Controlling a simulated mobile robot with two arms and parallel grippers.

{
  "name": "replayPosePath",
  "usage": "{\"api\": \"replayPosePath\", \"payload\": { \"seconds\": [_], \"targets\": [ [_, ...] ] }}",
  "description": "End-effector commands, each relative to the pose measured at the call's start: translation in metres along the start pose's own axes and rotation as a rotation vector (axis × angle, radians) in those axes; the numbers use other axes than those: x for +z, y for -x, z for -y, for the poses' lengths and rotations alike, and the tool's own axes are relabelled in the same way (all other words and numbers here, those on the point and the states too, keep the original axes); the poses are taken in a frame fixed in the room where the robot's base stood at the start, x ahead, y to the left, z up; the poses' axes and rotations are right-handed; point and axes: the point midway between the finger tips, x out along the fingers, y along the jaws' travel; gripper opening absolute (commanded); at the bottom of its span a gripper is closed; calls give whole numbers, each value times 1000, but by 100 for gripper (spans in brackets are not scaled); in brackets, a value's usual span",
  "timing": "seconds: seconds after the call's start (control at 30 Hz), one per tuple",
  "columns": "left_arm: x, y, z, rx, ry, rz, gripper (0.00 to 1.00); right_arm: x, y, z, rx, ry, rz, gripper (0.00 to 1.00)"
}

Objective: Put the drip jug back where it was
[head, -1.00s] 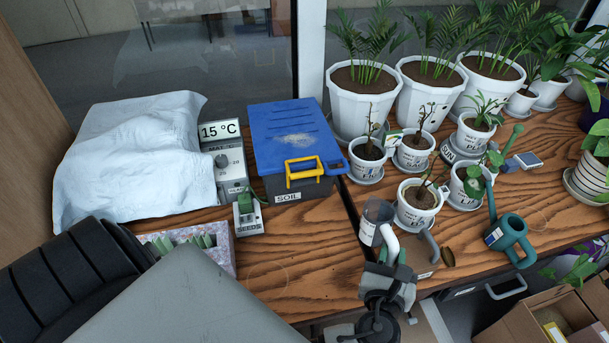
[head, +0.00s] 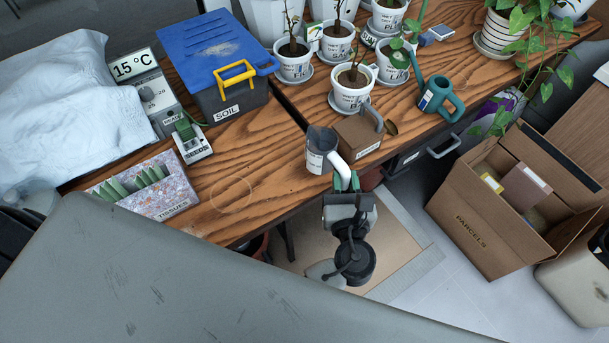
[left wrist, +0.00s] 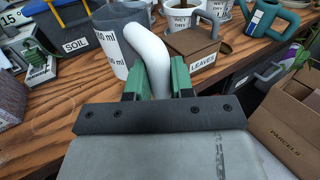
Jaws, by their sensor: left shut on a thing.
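The drip jug (head: 319,150) is a grey cup with a white label and a white handle. My left gripper (head: 346,182) is shut on that handle, and the jug is roughly upright by the table's front edge. In the left wrist view the green fingers (left wrist: 157,82) stand on both sides of the white handle, and the jug (left wrist: 114,40) shows ml marks. I cannot tell whether its base touches the wood. A faint ring mark (head: 231,195) lies on bare table between the tissue box and the jug. My right gripper is not in view.
The brown LEAVES box (head: 357,138) stands just right of the jug, with small labelled pots (head: 351,97) behind. A teal watering can (head: 436,100) is farther right. Wood around the ring is clear.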

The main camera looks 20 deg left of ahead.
Motion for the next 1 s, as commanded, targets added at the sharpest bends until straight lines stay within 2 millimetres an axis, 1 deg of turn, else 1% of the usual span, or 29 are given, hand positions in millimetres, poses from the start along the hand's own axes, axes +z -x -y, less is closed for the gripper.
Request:
{"api": "replayPosePath", "payload": {
  "seconds": [0.03,0.2,0.3,0.4,0.57,0.67,0.8,0.87,0.93,1.0],
  "targets": [
    [-15,-9,-10,2,-3,4,0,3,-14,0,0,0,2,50],
    [-37,-37,-37,1,-3,5,0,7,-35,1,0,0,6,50],
    [-46,-50,-49,1,-1,5,0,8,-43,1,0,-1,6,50],
    [-52,-58,-57,0,-1,3,0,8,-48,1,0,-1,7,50],
    [-55,-62,-61,0,0,1,0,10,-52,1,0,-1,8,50],
    [-64,-61,-61,0,1,1,0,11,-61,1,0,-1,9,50],
    [-80,-61,-61,0,0,1,0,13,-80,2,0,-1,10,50],
    [-88,-61,-61,0,-1,0,0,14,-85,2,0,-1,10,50],
    [-91,-61,-61,0,-1,0,0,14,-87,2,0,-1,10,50],
    [-89,-61,-61,0,-1,1,0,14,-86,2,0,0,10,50]
  ]
}}
